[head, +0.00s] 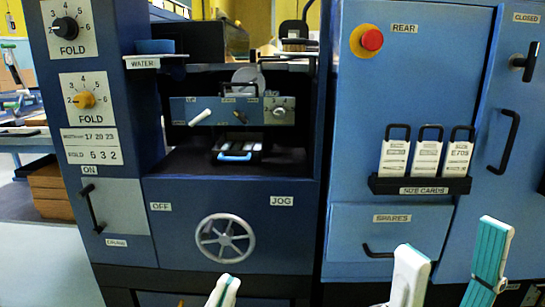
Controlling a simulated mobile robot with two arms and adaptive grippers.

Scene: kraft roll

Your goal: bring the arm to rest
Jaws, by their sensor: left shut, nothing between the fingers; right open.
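My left gripper (225,286) shows only its white fingertips with a green strip at the bottom edge, just below the handwheel. Its fingers are together and hold nothing. My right gripper (453,245) is at the lower right, with two white fingers spread wide apart, the right one showing a teal pad. It is empty and in front of the cabinet's lower part. The rest of both arms is out of view.
A blue machine has a grey handwheel (225,238), an open bay with a small control panel (240,111), and fold dials (84,100). To the right are a red button (371,40), size cards (426,158) in a black holder and a spares drawer (390,232).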

